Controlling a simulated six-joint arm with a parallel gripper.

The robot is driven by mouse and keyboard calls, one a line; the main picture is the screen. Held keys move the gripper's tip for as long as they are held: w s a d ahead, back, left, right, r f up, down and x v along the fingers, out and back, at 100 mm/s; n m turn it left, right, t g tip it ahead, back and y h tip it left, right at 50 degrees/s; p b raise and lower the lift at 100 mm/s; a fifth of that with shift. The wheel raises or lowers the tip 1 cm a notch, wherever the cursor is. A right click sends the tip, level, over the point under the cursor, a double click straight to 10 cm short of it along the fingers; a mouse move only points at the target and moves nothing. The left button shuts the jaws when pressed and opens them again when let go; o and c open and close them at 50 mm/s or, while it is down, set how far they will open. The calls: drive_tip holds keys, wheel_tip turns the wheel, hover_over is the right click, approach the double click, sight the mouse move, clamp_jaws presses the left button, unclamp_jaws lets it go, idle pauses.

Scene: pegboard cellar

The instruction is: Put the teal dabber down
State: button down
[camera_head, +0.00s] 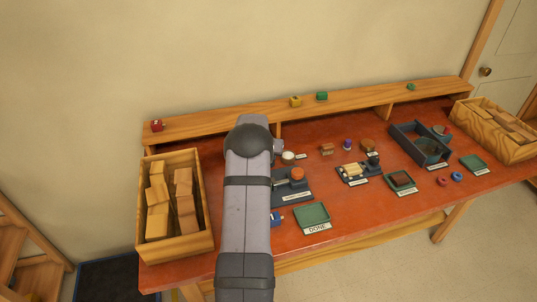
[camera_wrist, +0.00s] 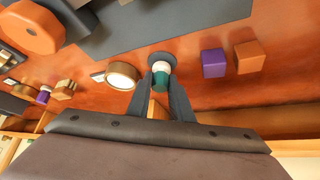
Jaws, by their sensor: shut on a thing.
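In the wrist view my gripper (camera_wrist: 161,92) is shut on the teal dabber (camera_wrist: 160,80), which has a teal body and a pale part beyond it. A dark round disc (camera_wrist: 161,59) shows just past the pale part. I cannot tell whether it belongs to the dabber or lies on the table, nor whether the dabber touches the table. In the head view my arm hides the dabber and most of my gripper.
Near my gripper are a pale-topped round thing (camera_wrist: 122,75), a purple block (camera_wrist: 214,62) and an orange-brown block (camera_wrist: 249,56). The red table (camera_head: 240,278) also holds a green tray (camera_head: 311,218) labelled DONE, a dark bin (camera_head: 421,147) and a wooden crate of blocks (camera_head: 146,245).

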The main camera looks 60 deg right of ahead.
drive_tip(key=shift+f, duration=0.15)
drive_tip(key=shift+f, duration=0.2)
drive_tip(key=c, duration=1.6)
unclamp_jaws()
drive_tip(key=shift+r, duration=0.15)
drive_tip(key=shift+r, duration=0.15)
drive_tip(key=b+v, duration=0.3)
drive_tip(key=v, duration=0.9)
